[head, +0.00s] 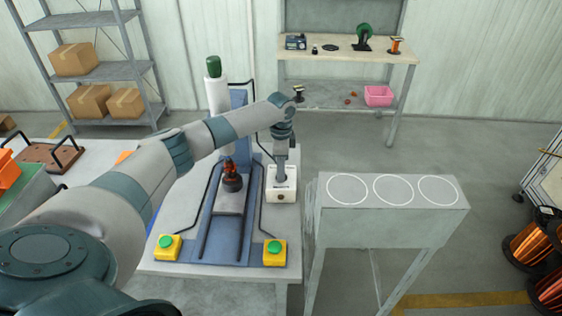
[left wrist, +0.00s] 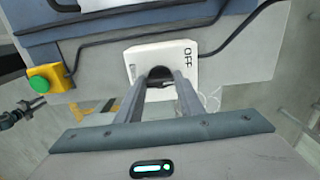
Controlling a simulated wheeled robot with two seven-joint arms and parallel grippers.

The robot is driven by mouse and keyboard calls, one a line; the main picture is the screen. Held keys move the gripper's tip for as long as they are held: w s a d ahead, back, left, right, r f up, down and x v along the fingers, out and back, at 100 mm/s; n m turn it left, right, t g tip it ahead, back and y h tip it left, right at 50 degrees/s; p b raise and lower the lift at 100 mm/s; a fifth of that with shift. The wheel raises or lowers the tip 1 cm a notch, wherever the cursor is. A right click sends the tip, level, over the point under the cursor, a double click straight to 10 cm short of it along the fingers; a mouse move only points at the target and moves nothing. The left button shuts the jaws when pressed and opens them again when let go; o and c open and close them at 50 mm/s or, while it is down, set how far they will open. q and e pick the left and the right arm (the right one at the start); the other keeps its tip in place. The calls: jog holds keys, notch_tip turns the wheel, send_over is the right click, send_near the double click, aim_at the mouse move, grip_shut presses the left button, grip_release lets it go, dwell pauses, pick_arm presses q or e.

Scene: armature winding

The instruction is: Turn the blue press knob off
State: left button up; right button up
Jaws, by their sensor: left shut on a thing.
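The blue press (head: 232,130) stands on the table, with a green-topped white cylinder above and a dark and orange part at its middle. A white switch box (head: 283,196) sits at its right side. In the left wrist view the box (left wrist: 142,54) shows the word OFF on its right part; the left marking is too small to read. A dark knob (left wrist: 161,72) shows on the box between my fingers. My left gripper (head: 281,178) reaches down onto the box from above, shut on the knob, which it mostly hides. My right gripper is not in view.
Two yellow boxes with green buttons (head: 167,247) (head: 275,253) stand at the press's front corners. A grey stand (head: 385,235) with three white circles is right of the table. Black cables run beside the press. A workbench (head: 345,50) and shelves with cartons (head: 75,60) are behind.

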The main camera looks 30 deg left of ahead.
pick_arm(q)
jog(key=n+p, duration=0.3)
jog(key=shift+r+n, duration=0.25)
jog(key=shift+n, duration=0.05)
jog(key=n+p, duration=0.2)
jog(key=shift+f+n, duration=0.1)
jog(key=shift+n, duration=0.5)
jog(key=o, duration=1.1)
jog(key=shift+c, duration=0.2)
jog(key=shift+f, duration=0.1)
